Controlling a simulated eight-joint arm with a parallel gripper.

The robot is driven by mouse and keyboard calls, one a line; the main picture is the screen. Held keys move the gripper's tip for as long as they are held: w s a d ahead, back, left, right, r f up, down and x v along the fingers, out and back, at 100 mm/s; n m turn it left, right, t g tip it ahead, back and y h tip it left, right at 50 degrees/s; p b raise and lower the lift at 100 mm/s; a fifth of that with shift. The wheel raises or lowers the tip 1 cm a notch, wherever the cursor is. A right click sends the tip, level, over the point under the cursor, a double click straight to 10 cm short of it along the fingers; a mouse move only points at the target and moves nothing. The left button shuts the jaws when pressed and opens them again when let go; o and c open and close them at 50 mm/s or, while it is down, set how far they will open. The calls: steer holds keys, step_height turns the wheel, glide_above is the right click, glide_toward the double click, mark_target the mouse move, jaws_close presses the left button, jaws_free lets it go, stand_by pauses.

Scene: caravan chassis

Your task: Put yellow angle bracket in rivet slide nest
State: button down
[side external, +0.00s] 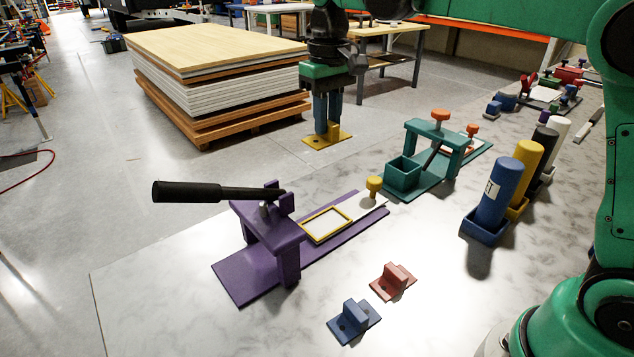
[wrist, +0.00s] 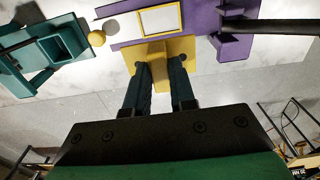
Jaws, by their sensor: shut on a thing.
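My gripper (side external: 328,124) points down and is shut on the yellow angle bracket (side external: 316,141), holding it by its upright part. In the wrist view the bracket (wrist: 188,48) shows between and beyond the two fingertips (wrist: 161,60). The rivet slide nest (side external: 304,235) is a yellow-rimmed rectangle on the white slide of the purple press. It looks empty in both views, and its rim (wrist: 140,24) lies just beyond the bracket in the wrist view. In the side view the bracket is behind the nest, apparently above it; its exact height is unclear.
The purple press (side external: 268,231) has a long black lever (side external: 205,192) reaching left. A yellow knob (side external: 374,184) stands by the slide. A teal fixture (side external: 405,175) is at right. Blue (side external: 354,321) and red (side external: 393,281) brackets lie in front. Colored cylinders (side external: 500,190) stand right.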

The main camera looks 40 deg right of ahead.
mark_target(326, 224)
step_height(326, 224, down, 17)
steer(key=shift+f, duration=0.15)
steer(key=shift+f, duration=0.15)
stand_by(0.3)
steer(key=c, duration=0.7)
jaws_free()
